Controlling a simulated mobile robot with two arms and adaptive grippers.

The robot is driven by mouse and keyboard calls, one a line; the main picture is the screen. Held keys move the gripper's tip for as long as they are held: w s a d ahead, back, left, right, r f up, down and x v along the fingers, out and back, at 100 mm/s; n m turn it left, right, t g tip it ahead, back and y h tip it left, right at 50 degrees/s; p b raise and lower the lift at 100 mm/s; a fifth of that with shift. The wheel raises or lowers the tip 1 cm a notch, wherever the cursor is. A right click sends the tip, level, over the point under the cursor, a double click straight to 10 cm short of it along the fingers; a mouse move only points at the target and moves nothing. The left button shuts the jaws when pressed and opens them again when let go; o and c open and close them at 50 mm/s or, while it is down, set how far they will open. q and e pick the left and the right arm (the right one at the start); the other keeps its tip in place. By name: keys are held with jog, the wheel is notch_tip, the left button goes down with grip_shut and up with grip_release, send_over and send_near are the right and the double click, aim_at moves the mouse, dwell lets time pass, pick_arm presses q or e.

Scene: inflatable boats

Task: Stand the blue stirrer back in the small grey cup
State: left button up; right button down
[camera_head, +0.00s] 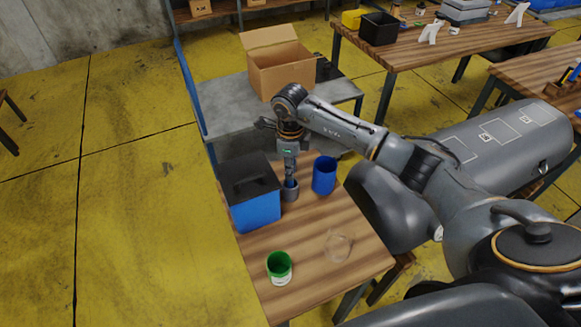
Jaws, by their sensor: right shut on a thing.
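The small grey cup (290,195) stands on the wooden table, between a blue box and a blue cup. My right gripper (290,180) points straight down over the grey cup and is shut on the blue stirrer (291,184). Only a small piece of blue shows between the fingers and the cup. The stirrer's lower end seems to be at or within the cup's mouth; how deep it is and whether it touches the bottom is hidden. My left gripper is not in view.
On the wooden table (310,285), a blue box with a black lid (255,212) stands left of the grey cup and a blue cup (324,175) right. A green-and-white can (279,267) and a clear glass (338,245) stand nearer. A cardboard box (280,72) is on the grey bench behind.

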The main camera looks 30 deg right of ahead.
jog(key=c, duration=1.2)
grip_release()
notch_tip(320, 180, up, 12)
jog(key=shift+f, duration=0.1)
